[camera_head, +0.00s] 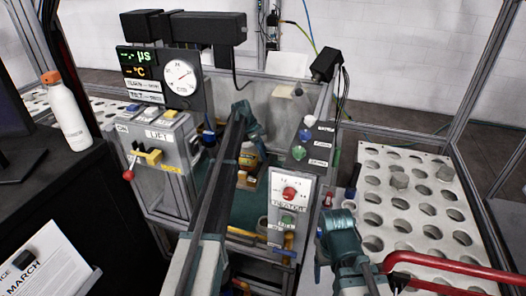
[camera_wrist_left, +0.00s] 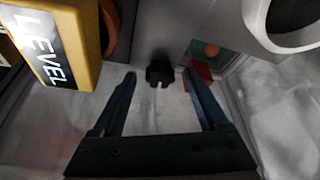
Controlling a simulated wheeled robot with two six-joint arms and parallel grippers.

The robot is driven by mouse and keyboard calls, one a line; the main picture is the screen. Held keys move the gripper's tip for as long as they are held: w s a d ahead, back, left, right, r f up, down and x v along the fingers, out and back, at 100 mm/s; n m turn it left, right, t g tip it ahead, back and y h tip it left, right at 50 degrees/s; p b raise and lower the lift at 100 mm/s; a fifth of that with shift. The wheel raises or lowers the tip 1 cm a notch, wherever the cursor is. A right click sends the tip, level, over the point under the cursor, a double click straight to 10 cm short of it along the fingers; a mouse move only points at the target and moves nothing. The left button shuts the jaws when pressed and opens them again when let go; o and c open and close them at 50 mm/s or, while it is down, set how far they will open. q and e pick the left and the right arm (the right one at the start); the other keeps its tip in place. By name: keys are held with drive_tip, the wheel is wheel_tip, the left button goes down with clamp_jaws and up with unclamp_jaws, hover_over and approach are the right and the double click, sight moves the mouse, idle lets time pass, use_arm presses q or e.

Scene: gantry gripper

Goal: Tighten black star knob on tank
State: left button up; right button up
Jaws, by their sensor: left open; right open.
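A small black knob (camera_wrist_left: 159,74) shows in the left wrist view against a grey metal surface. My left gripper (camera_wrist_left: 159,86) is open, with one dark blue finger on each side of the knob's line and nothing between them. The fingertips look level with the knob or just short of it; contact cannot be told. In the head view my left arm reaches into the clear-walled tank (camera_head: 310,100), and the knob cannot be made out there.
A yellow block marked LEVEL (camera_wrist_left: 62,40) is close to the left finger, a white ring (camera_wrist_left: 295,22) at upper right, and a red part (camera_wrist_left: 199,82) beside the right finger. The heater panel (camera_head: 290,205) and a perforated white table (camera_head: 405,230) are at right.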

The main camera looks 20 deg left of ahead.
sight(268, 152)
use_arm(q)
drive_tip(key=shift+r+p, duration=0.8)
wheel_tip(268, 152, up, 2)
drive_tip(key=shift+r+p, duration=0.1)
drive_tip(key=shift+p, duration=0.95)
drive_tip(key=s+d, duration=0.2)
drive_tip(key=s, duration=0.5)
drive_tip(key=s+d+r+p, duration=0.1)
drive_tip(key=s+d, duration=0.1)
drive_tip(key=s, duration=0.6)
drive_tip(key=shift+s+d, duration=0.2)
drive_tip(key=shift+d, duration=0.1)
drive_tip(key=shift+r, duration=0.1)
